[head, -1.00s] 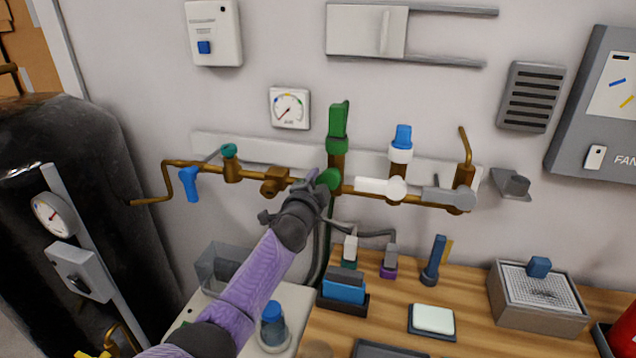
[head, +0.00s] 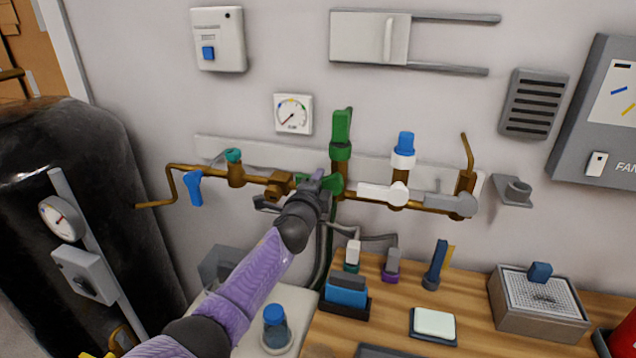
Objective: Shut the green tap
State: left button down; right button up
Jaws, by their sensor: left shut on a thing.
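The green tap (head: 334,185) sits on the brass pipe that runs along the wall, below an upright green fitting (head: 341,128). My left gripper (head: 318,183) reaches it from the lower left and is shut on its green handle. Green shows on both sides of the fingers, and the middle of the handle is hidden behind them. The handle's exact angle is hard to tell. My right gripper is not in view.
Along the same pipe are a blue lever (head: 194,187) at left, a white lever (head: 380,193) and a grey lever (head: 452,203) at right. A round gauge (head: 292,115) hangs above. A wooden bench (head: 390,300) with small items stands below right.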

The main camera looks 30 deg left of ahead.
pick_arm(q)
jog(key=shift+c, duration=1.9)
grip_release()
jog(key=shift+s+d, duration=0.1)
jog(key=shift+s, duration=0.1)
jog(key=p+v, duration=0.3)
jog(key=v, duration=0.6)
jog(key=shift+s, duration=0.25)
jog(key=shift+d, duration=0.1)
